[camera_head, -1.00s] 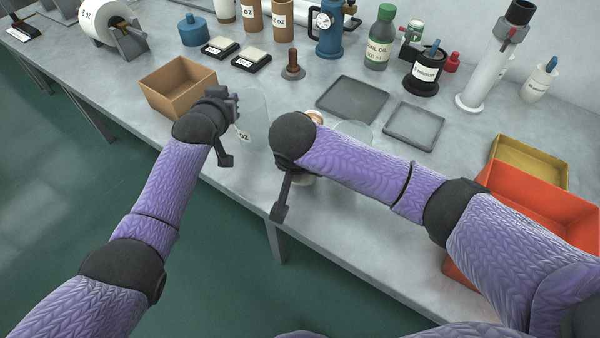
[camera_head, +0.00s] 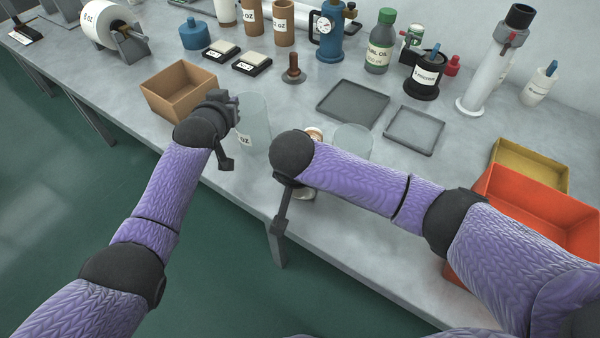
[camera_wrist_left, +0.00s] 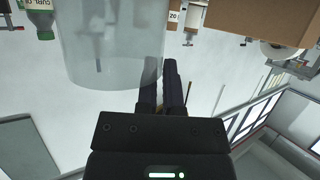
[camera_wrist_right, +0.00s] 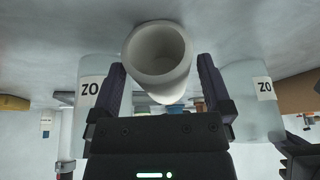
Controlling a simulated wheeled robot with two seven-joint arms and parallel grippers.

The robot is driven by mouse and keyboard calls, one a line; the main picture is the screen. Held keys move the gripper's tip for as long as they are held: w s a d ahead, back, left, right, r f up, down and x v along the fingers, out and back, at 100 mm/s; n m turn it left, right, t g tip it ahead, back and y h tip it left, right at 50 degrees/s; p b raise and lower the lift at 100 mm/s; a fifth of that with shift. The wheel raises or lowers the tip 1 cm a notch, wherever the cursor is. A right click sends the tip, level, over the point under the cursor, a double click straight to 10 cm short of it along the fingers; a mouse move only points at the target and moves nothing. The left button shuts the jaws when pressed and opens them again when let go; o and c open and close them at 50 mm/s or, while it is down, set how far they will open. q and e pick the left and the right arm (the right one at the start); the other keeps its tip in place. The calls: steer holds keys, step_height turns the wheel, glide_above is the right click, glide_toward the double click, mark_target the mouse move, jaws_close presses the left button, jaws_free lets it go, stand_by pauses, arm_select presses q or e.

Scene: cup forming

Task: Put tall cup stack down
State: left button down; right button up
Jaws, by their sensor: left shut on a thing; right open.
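The tall cup stack (camera_head: 255,118) is translucent with a white label and stands upright at the bench's front part. It fills the upper left wrist view (camera_wrist_left: 105,45). My left gripper (camera_head: 230,104) is shut on its wall from the left. In the left wrist view the fingers meet at the cup's edge. Whether its base touches the bench is hard to tell. My right gripper (camera_wrist_right: 161,68) is open, with a white hollow cup (camera_wrist_right: 160,50) showing between its fingers. In the head view my right wrist hides the fingers.
A second translucent labelled cup (camera_head: 354,140) stands right of my right wrist. A brown open box (camera_head: 178,88) is left of the stack. Grey trays (camera_head: 352,101) lie behind. An orange bin (camera_head: 545,208) is at right. The bench's front edge is close.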

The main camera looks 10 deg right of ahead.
steer(key=a+r+n, duration=0.5)
steer(key=r+n, duration=0.5)
steer(key=n, duration=1)
steer(key=w+d+f+n+h, duration=0.1)
steer(key=d+f+n, duration=0.1)
steer(key=n, duration=0.3)
steer(key=w+d+f+n+h, duration=0.1)
steer(key=d+f+n, duration=0.1)
steer(key=f+n, duration=0.3)
steer(key=d+f+n+g+h, duration=0.1)
steer(key=d+f+n, duration=0.1)
steer(key=f+n, duration=0.2)
steer(key=shift+w+f+n, duration=0.1)
steer(key=shift+w+n, duration=0.1)
steer(key=shift+n, duration=0.5)
steer(key=shift+w+f+n, duration=0.1)
steer(key=shift+w+n, duration=0.1)
steer(key=shift+n, duration=0.5)
steer(key=c, duration=1.1)
step_height(320, 180, up, 18)
steer(key=shift+r, duration=0.1)
steer(key=shift+c, duration=0.2)
